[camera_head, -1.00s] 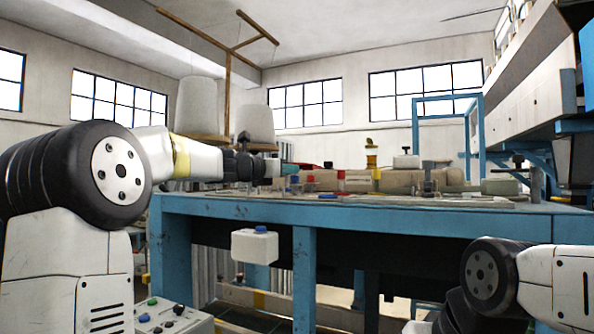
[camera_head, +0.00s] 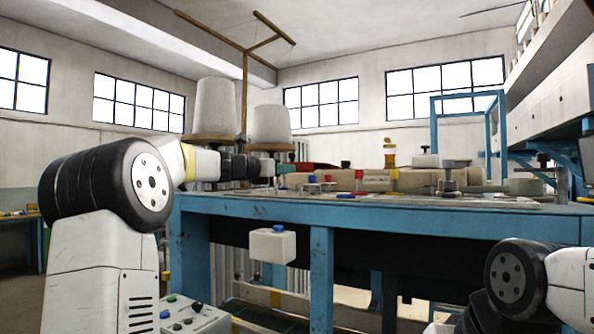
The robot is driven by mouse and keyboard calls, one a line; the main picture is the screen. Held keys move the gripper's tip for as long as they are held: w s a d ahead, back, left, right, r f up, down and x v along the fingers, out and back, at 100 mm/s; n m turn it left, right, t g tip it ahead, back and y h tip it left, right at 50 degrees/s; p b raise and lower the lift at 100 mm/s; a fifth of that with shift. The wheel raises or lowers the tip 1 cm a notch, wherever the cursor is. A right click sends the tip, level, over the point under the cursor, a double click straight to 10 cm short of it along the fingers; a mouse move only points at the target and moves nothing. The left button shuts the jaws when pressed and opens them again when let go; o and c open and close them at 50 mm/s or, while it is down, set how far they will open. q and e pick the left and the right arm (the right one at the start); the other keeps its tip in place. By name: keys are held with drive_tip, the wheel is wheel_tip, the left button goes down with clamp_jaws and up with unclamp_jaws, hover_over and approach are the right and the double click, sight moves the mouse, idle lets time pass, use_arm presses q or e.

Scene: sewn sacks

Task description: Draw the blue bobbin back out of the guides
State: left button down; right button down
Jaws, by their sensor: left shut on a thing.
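My left arm reaches in from the left over the blue table. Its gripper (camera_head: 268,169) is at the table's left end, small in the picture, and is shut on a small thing. This looks like the blue bobbin (camera_head: 282,181), a small bluish shape just at the fingertips, but its outline is hard to make out. Small posts and blocks, perhaps the guides (camera_head: 312,187), stand just to the right of it, apart from the gripper. My right arm shows at the lower right, but its gripper is out of view.
The blue-framed table (camera_head: 420,220) carries sacks (camera_head: 415,180), a red-topped post (camera_head: 359,175), a flat blue piece (camera_head: 345,196) and clamps. White thread cones (camera_head: 270,124) stand behind the gripper.

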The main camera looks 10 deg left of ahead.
use_arm(q)
drive_tip(key=shift+w+a, duration=1)
drive_tip(key=shift+a, duration=1.35)
drive_tip(key=shift+w+a, duration=0.95)
drive_tip(key=shift+a, duration=1.45)
drive_tip(key=shift+w+a, duration=1)
drive_tip(key=shift+a, duration=1.35)
drive_tip(key=shift+w+a, duration=0.1)
drive_tip(key=shift+a, duration=0.15)
drive_tip(key=shift+f, duration=0.55)
drive_tip(key=c, duration=1.1)
unclamp_jaws()
drive_tip(key=shift+c, duration=0.2)
